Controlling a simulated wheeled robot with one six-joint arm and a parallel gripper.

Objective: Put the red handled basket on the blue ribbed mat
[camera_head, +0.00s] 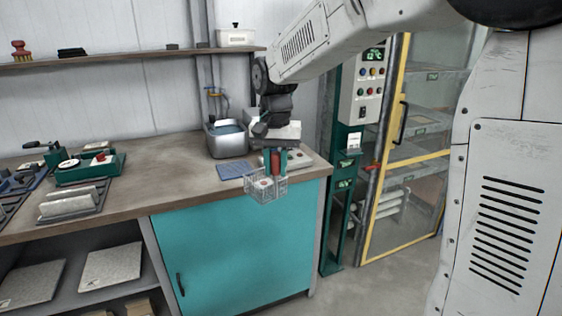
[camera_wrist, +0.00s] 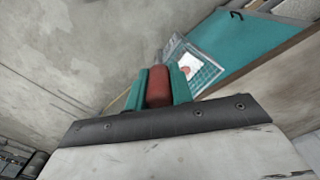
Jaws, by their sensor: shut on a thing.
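My gripper (camera_head: 275,160) is shut on the red handle (camera_head: 276,163) of a small wire basket (camera_head: 264,188). In the head view the basket hangs upright in front of the bench top's front edge, with a pale item with a red spot inside. The blue ribbed mat (camera_head: 237,170) lies flat on the bench top, just left of and behind the basket. The wrist view shows the red handle (camera_wrist: 158,88) between the two green fingers, and part of the basket (camera_wrist: 190,62) beyond. The mat cannot be made out in the wrist view.
A metal basin (camera_head: 227,141) with water stands behind the mat. A pale plate (camera_head: 300,160) lies right of the gripper. Green-based equipment (camera_head: 90,168) and a grey roller block (camera_head: 70,203) occupy the bench's left. The middle of the bench (camera_head: 165,170) is clear. A yellow-framed cabinet (camera_head: 385,150) stands at right.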

